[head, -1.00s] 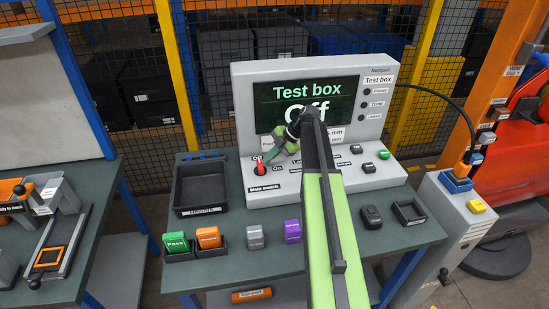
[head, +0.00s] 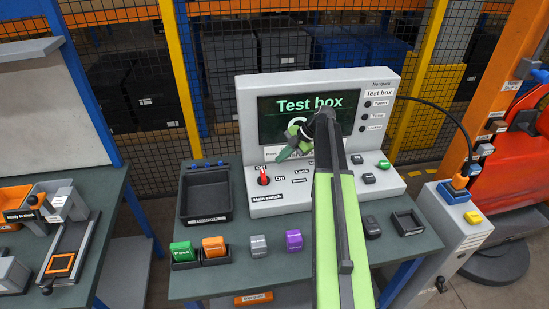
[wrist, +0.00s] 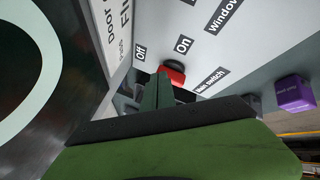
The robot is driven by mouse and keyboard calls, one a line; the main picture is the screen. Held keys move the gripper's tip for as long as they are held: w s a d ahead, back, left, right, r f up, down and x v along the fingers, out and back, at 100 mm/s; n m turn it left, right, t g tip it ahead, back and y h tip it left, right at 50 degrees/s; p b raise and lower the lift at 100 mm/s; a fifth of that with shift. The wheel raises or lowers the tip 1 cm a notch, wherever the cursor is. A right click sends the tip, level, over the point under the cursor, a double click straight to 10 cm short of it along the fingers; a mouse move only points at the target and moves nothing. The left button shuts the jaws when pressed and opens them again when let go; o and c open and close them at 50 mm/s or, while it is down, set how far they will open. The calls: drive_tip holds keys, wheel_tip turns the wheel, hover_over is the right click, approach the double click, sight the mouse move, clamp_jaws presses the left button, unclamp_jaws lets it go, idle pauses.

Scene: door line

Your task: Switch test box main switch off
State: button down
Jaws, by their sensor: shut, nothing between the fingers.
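The test box (head: 390,95) is a grey console on a green table, with a dark screen (head: 277,104) reading "Test box". The large word below is mostly hidden by my arm. My gripper (head: 281,155) is shut and empty, above and right of the switch in the head view. In the wrist view, the red switch (wrist: 174,73) shows just beyond my shut fingertips (wrist: 158,78); I cannot tell whether they touch.
A black tray (head: 205,213) stands left of the console. Green, orange, grey and purple blocks (head: 294,240) line the table's front. A cable runs from the console to a grey cabinet (head: 458,235) at right. Wire mesh stands behind.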

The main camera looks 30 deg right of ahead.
drive_tip(key=p+v, duration=0.7)
drive_tip(key=v, duration=0.3)
drive_tip(key=shift+s+d+r, duration=0.2)
drive_tip(key=shift+s+d, duration=0.05)
